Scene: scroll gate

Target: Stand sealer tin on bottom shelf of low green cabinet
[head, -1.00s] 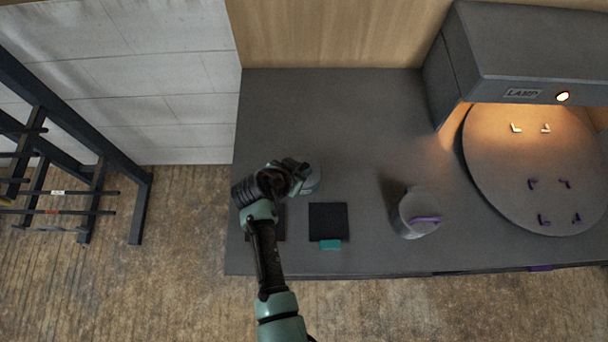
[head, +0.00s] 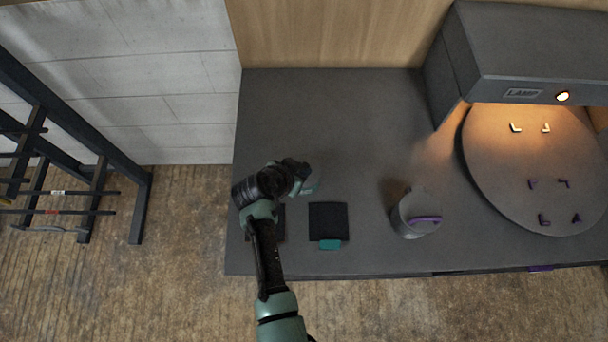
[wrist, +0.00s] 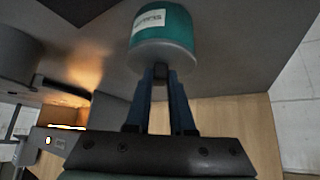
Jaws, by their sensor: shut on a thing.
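A teal tin (wrist: 160,28) with a grey end and a white label fills the top middle of the wrist view. The label print is too blurred to read surely. My gripper (wrist: 160,75) is shut on it at its grey end. In the head view my gripper (head: 303,183) is over the left part of the dark worktop, and only a teal sliver of the tin (head: 312,189) shows beside it. The gap between tin and worktop is hard to judge. No low green cabinet shows in either view.
The worktop (head: 330,120) holds a black pad (head: 328,220) with a teal tab, a grey canister (head: 412,213) with a purple handle, and a round plate (head: 520,165) under a lamp housing (head: 530,50). A dark rack (head: 75,190) stands at left. The worktop's back left is clear.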

